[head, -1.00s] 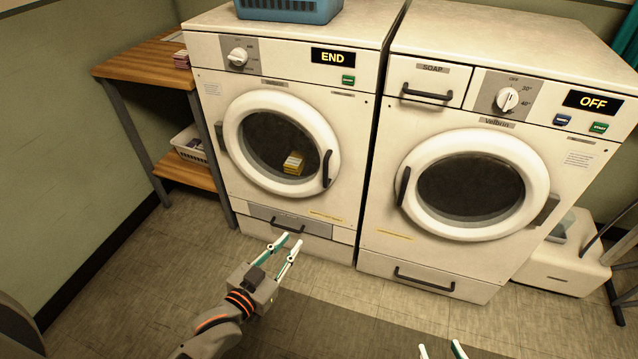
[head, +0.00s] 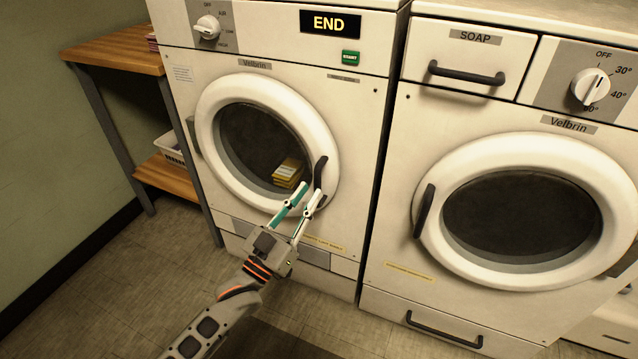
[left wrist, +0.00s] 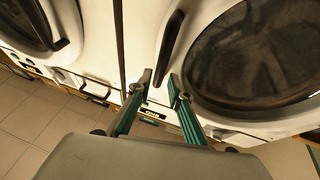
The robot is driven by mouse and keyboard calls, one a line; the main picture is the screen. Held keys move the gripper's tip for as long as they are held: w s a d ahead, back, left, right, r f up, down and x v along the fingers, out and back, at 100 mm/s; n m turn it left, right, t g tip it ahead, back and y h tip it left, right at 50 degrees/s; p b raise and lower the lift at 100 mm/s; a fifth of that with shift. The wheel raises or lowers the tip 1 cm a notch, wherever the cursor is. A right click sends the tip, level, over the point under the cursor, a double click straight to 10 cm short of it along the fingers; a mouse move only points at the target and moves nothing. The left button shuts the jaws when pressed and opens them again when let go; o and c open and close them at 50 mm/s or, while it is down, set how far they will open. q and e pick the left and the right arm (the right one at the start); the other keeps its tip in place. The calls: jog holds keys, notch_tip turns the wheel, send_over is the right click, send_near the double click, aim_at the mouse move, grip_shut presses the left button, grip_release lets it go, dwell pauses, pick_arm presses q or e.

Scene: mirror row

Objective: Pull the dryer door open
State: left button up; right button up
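The dryer (head: 352,110) is the left machine, with END lit on its display. Its round white-rimmed door (head: 222,175) is shut, and a yellow packet (head: 287,172) shows behind the glass. The dark upright door handle (head: 320,168) is on the door's right side. My left gripper (head: 311,188) is open, its fingertips at the handle's lower end. In the left wrist view, the handle (left wrist: 169,45) lies just past the spread fingertips (left wrist: 159,77); I cannot tell if they touch it. My right gripper is out of view.
A second machine (head: 385,200) with a SOAP drawer (head: 467,57) and its own round door (head: 440,262) stands close on the right. A wooden shelf unit (head: 115,58) stands on the left. The floor (head: 90,285) at front left is clear.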

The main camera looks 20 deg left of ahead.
aim_at(315, 185)
pick_arm(q)
jog(key=shift+b+x, duration=0.3)
jog(key=shift+x, duration=2.05)
jog(key=shift+f, duration=0.1)
grip_shut()
